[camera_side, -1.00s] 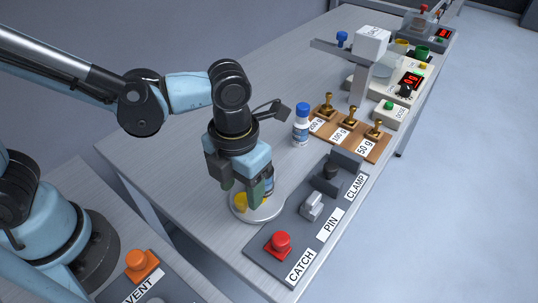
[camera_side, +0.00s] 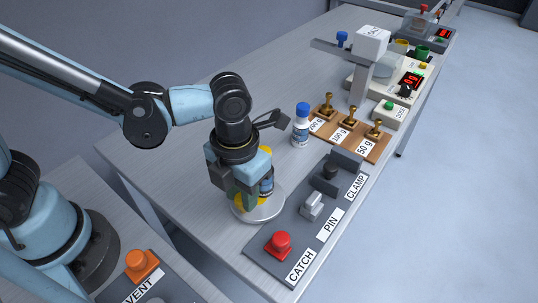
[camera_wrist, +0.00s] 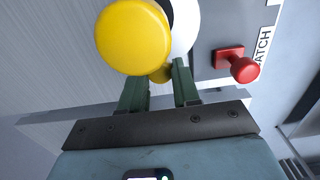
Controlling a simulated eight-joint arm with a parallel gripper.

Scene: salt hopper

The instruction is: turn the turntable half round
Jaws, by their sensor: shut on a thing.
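The turntable (camera_side: 264,214) is a pale round plate on the near part of the bench; part of it shows in the wrist view (camera_wrist: 186,32). My gripper (camera_side: 246,203) points down over its left side. Its dark green fingers (camera_wrist: 160,76) are shut on a small yellow knob (camera_wrist: 159,74) at the plate's edge. A dark bottle with a label (camera_side: 267,187) stands on the plate, partly hidden behind my gripper. A large yellow round top (camera_wrist: 133,37) is close to the wrist camera, apparently the bottle's cap.
A grey panel right of the turntable carries a red CATCH button (camera_side: 279,243), a PIN lever (camera_side: 312,206) and a dark CLAMP (camera_side: 328,178). A blue-capped bottle (camera_side: 301,128) and a board of brass weights (camera_side: 349,136) stand behind. An orange VENT button (camera_side: 141,265) is at front left.

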